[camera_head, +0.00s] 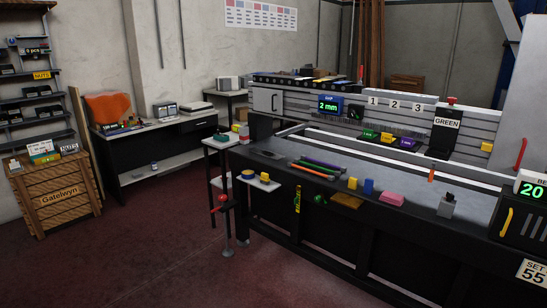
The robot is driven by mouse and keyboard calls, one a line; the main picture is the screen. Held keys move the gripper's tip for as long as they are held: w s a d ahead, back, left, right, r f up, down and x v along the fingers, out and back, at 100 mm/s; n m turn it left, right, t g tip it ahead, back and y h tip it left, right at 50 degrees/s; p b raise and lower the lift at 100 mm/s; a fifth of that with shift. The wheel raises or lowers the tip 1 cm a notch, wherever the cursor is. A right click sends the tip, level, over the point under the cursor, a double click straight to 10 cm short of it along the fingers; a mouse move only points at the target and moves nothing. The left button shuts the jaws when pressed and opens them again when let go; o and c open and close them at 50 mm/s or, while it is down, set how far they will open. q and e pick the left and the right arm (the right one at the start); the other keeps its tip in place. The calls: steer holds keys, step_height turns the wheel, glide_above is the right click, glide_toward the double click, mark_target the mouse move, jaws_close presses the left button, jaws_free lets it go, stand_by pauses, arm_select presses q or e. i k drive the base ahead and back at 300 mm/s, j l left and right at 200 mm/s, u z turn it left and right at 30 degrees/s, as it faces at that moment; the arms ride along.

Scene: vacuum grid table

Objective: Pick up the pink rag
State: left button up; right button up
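A small pink block-like piece (391,198), the only pink thing I can make out on the table, lies on the dark table top (330,175) near its front edge, right of centre. It looks like the pink rag, but it is too small to tell the fabric. Nothing covers it. Neither of my grippers is in view.
A yellow piece (353,183) and a blue piece (369,186) stand left of the pink one. Coloured rods (318,168) lie farther left. A grey item with a dark top (447,205) stands to the right. Open reddish floor (170,260) lies in front.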

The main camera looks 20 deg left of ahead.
mark_target(394, 199)
steer(key=i+u, duration=0.1)
steer(key=i, duration=0.35)
steer(key=i+l+u, duration=0.1)
steer(key=i, duration=0.35)
